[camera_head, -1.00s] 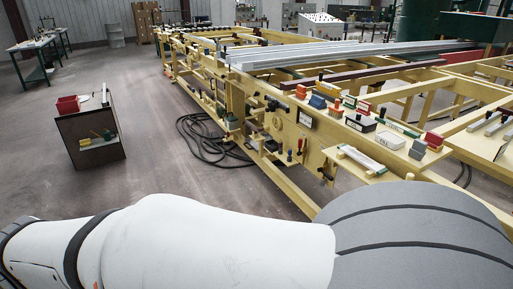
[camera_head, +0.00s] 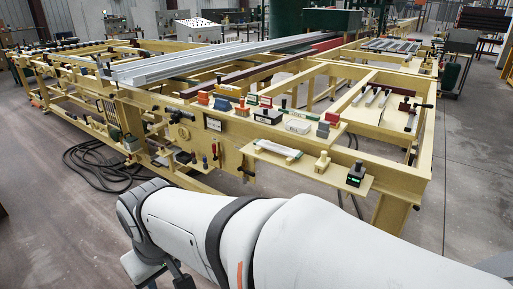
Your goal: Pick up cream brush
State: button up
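A small cream, upright piece with a knob-like top (camera_head: 322,161) stands on the low shelf at the front of the yellow frame; it may be the cream brush, but it is too small to be sure. A flat pale, long piece (camera_head: 278,149) lies to its left, and a dark block with a green label (camera_head: 356,174) stands to its right. My white arm crosses the lower part of the view, and its far end bends down at the lower left. My gripper's fingers do not show.
The long yellow frame (camera_head: 408,178) fills the middle. Several coloured blocks, including a red one (camera_head: 332,117), and a white tray (camera_head: 298,126) stand on its top. Black hose (camera_head: 95,170) lies on the floor at left. Floor is clear at right.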

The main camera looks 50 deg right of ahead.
aim_at(322, 164)
jog(key=z, duration=2.1)
jog(key=i, duration=1.65)
jog(key=z, duration=0.05)
